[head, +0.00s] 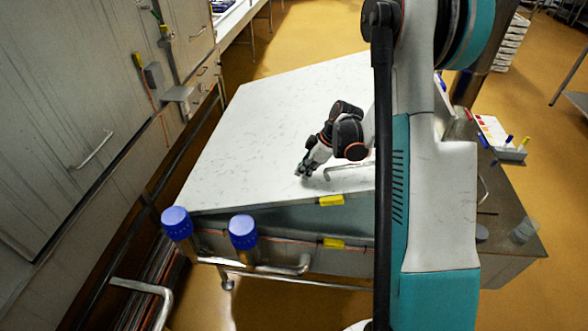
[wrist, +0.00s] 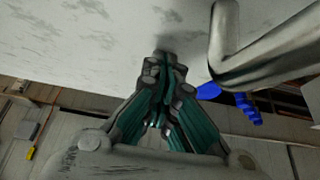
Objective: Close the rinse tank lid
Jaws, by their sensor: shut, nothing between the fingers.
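The rinse tank lid (head: 265,125) is a broad white marbled panel. Its front edge stands apart from the tank body (head: 210,240), with a grey-green wedge between them, so it looks partly raised. One yellow tag (head: 331,200) is on the lid edge and another (head: 334,243) is lower on the tank. A bent metal handle (head: 350,165) is on the lid; it also shows in the wrist view (wrist: 226,45). My gripper (head: 306,172) is shut and empty, left of the handle. In the wrist view its fingertips (wrist: 165,58) are at the lid surface; contact is unclear.
Two blue-capped posts (head: 177,222) (head: 243,231) stand at the tank's front left. A grey cabinet wall (head: 90,110) runs along the left. A side shelf (head: 500,150) with coloured items is at right. My arm hides the lid's right part.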

